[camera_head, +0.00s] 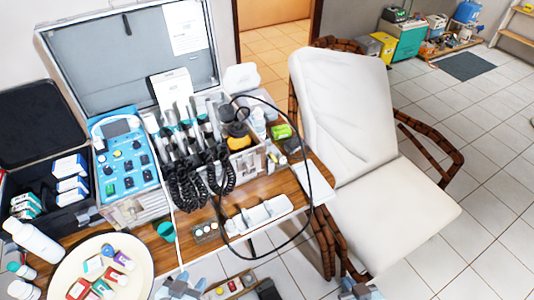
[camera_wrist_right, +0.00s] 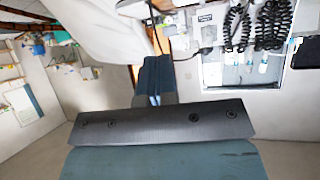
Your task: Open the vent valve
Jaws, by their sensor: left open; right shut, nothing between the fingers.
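I cannot make out a vent valve for certain in either view. The blue control panel (camera_head: 125,155) with knobs, buttons and a small screen stands in the open case on the table. My left gripper (camera_head: 178,287) shows at the bottom edge of the head view, open and empty, below the table's front. My right gripper (camera_head: 358,289) shows at the bottom edge, in front of the chair and apart from everything. In the right wrist view its blue fingers (camera_wrist_right: 153,80) are together with nothing between them.
Handpieces with coiled black cords (camera_head: 200,180) fill the case, and a black hose loops over the table's right side. A round tray (camera_head: 62,285) with small boxes is at front left. The white chair (camera_head: 385,210) stands to the right.

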